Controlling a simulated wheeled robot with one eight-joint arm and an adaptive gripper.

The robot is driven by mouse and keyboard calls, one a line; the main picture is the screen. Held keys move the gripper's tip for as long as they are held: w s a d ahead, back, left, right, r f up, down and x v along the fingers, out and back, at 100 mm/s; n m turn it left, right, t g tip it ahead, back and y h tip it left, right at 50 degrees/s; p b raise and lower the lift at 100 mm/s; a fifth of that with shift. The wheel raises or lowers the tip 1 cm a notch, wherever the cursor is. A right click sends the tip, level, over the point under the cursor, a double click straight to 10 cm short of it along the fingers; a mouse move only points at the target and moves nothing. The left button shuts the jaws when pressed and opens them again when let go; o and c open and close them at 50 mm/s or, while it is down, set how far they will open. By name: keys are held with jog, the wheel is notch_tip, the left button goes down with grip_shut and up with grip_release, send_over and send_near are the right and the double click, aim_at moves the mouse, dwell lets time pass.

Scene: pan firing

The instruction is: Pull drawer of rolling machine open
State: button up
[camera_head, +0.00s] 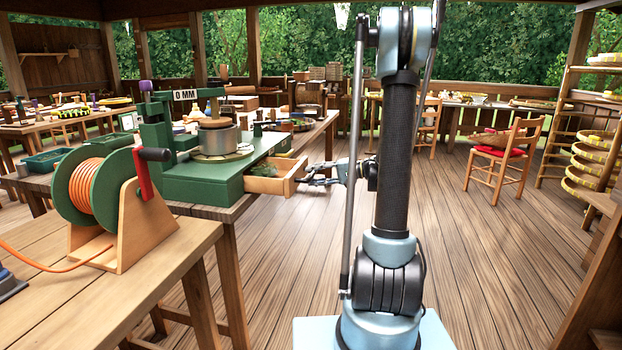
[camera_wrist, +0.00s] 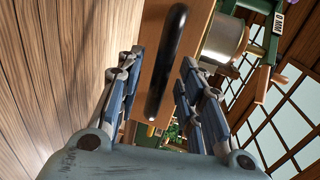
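The green rolling machine (camera_head: 205,182) stands on a wooden table with a "0 MM" sign on top. Its wooden drawer (camera_head: 287,181) sticks out from the right side, and something green shows inside it. My gripper (camera_head: 312,181) is at the drawer's front. In the wrist view, the drawer front (camera_wrist: 185,45) faces me with a long black handle (camera_wrist: 166,65). My gripper's fingers (camera_wrist: 160,90) are spread on either side of the handle, with visible gaps. The machine's metal pot (camera_wrist: 226,42) shows beyond the drawer.
A cable reel (camera_head: 95,195) with an orange cable and red crank stands on the near left table (camera_head: 130,290). The wooden floor (camera_head: 480,270) to the right is clear. A chair (camera_head: 503,160) with a red cushion and a shelf rack (camera_head: 590,150) stand further right.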

jog(key=v, duration=1)
jog(key=shift+w+d+f, duration=0.1)
jog(key=s+a+f+g+h, duration=0.1)
jog(key=s+a+h, duration=0.1)
jog(key=s, duration=0.3)
jog(key=s+a+f+n+g+h, duration=0.1)
jog(key=s+a+h, duration=0.15)
jog(key=s, duration=0.35)
jog(key=s+a+f+g+h, duration=0.1)
jog(key=s+a+h, duration=0.15)
jog(key=s, duration=0.25)
jog(key=s+d+f+n+h, duration=0.1)
jog(key=s+d+f+h, duration=0.3)
jog(key=s, duration=0.4)
jog(key=s+d+f+n+h, duration=0.1)
jog(key=s+d+f+h, duration=0.2)
jog(key=s, duration=0.5)
jog(key=shift+d+f+n+h, duration=0.4)
jog(key=shift+d+f, duration=0.05)
jog(key=shift+d, duration=0.25)
